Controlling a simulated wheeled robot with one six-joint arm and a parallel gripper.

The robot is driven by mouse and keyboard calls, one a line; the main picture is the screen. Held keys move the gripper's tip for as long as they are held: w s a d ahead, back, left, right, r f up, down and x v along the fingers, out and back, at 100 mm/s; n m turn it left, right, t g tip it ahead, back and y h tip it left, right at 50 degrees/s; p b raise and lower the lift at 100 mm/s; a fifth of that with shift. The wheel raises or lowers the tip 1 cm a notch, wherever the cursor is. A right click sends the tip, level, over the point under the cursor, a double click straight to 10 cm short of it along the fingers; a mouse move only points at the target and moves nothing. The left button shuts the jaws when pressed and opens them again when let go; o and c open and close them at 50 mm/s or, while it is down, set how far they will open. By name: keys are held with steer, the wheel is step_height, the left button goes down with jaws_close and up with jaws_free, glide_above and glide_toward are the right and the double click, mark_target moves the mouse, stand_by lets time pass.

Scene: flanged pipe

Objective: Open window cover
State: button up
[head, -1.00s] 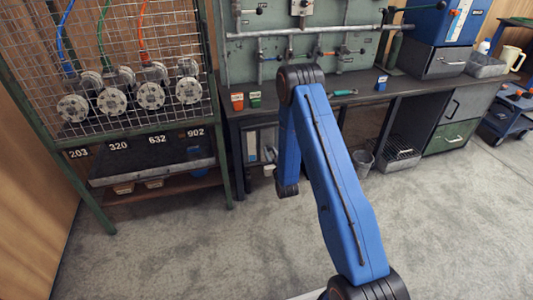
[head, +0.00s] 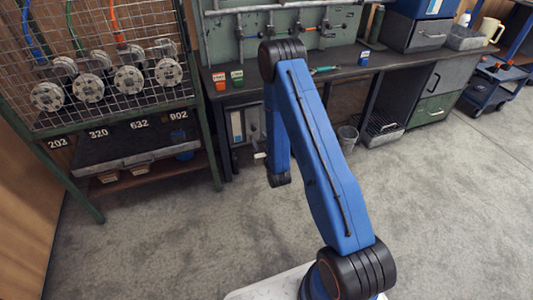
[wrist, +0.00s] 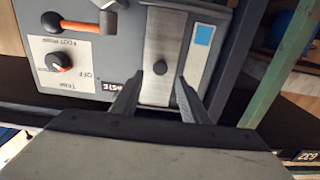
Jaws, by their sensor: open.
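In the wrist view, a grey metal cover plate (wrist: 164,40) with a small dark round knob (wrist: 160,68) stands on the front of a grey box (wrist: 75,30). A light strip with a blue patch (wrist: 204,34) lies right beside the plate. My gripper (wrist: 160,80) is open, with one finger on each side of the knob and nothing clearly held. I cannot tell whether the fingertips touch the plate. In the head view, the box (head: 236,125) sits under the bench, and my arm hides the gripper and part of the box front.
The box also carries a black knob with an orange pointer (wrist: 58,62) and an orange-and-grey lever (wrist: 85,24). A green post (wrist: 275,70) stands at the right in the wrist view. A mesh rack (head: 110,70) stands left; the floor (head: 440,210) is clear at right.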

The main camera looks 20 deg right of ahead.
steer(key=s, duration=1.1)
steer(key=shift+s, duration=0.2)
steer(key=w+r+g, duration=0.3)
steer(key=w+r, duration=0.1)
steer(key=r, duration=0.7)
steer(key=s+r+g, duration=0.4)
steer(key=s+r, duration=0.2)
steer(key=r, duration=0.6)
steer(key=s+r+g, duration=0.2)
steer(key=s+r, duration=0.2)
steer(key=s, duration=0.8)
steer(key=s+r+g, duration=0.2)
steer(key=s+r, duration=0.3)
steer(key=s, duration=0.7)
steer(key=s+a+r+g, duration=0.1)
steer(key=s+r, duration=0.4)
steer(key=s, duration=0.8)
steer(key=shift+g, duration=0.6)
